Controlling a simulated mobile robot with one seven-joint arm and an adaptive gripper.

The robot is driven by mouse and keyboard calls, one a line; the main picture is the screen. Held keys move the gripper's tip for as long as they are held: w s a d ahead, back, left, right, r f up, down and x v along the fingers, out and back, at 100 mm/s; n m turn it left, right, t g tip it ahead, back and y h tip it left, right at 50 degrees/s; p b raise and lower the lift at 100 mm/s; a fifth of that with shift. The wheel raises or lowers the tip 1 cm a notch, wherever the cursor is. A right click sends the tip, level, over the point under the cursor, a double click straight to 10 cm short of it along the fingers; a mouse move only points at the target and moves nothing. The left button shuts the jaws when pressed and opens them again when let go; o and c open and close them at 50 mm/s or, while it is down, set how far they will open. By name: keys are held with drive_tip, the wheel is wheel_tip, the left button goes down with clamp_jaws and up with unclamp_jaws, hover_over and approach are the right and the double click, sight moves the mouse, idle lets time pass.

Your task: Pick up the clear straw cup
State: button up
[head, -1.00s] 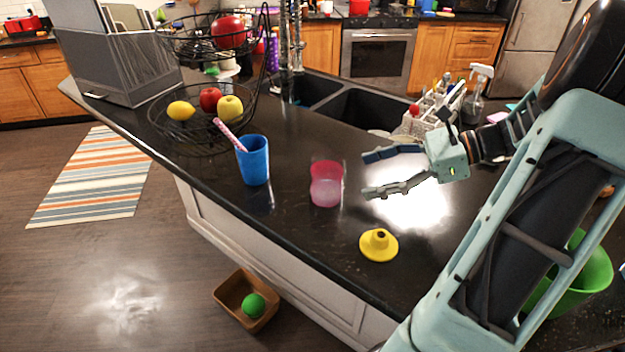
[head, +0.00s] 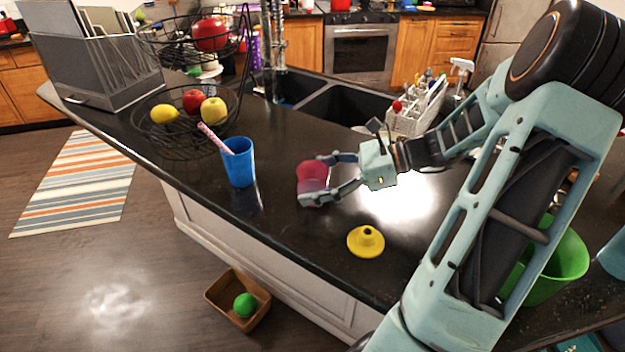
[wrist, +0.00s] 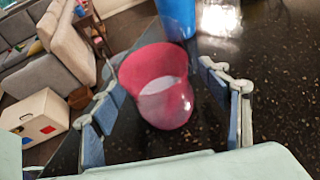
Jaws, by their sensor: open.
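A see-through cup with a pink tint (head: 311,173) stands on the dark counter. My gripper (head: 315,181) is open, with one finger on each side of this cup. In the wrist view the cup (wrist: 158,88) sits between the two spread fingers (wrist: 160,78), and a gap shows on its right side; contact on the left cannot be told. No straw shows in it. A blue cup (head: 238,166) with a pink striped straw (head: 213,137) stands to the left. A yellow lid-like piece with a hole (head: 366,242) lies on the counter nearer the front.
A wire fruit basket (head: 180,142) stands behind and left of the blue cup. The black sink (head: 345,106) and a white caddy (head: 415,115) lie behind my gripper. A green bowl (head: 560,262) is at right. The counter's front edge is close.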

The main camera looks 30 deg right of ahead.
sight(313, 169)
drive_tip(key=shift+c, duration=0.5)
drive_tip(key=c, duration=1.3)
drive_tip(key=shift+c, duration=0.2)
drive_tip(key=shift+r, duration=0.5)
wheel_tip(313, 169, up, 2)
drive_tip(key=shift+r+b, duration=0.2)
drive_tip(key=shift+b, duration=0.15)
drive_tip(key=s+a+r, duration=0.1)
drive_tip(key=s+r, duration=0.8)
drive_tip(key=s, duration=0.5)
drive_tip(key=shift+a+r+b, duration=0.3)
drive_tip(key=shift+a+b, duration=0.1)
drive_tip(key=shift+b, duration=0.05)
drive_tip(key=shift+s, duration=0.1)
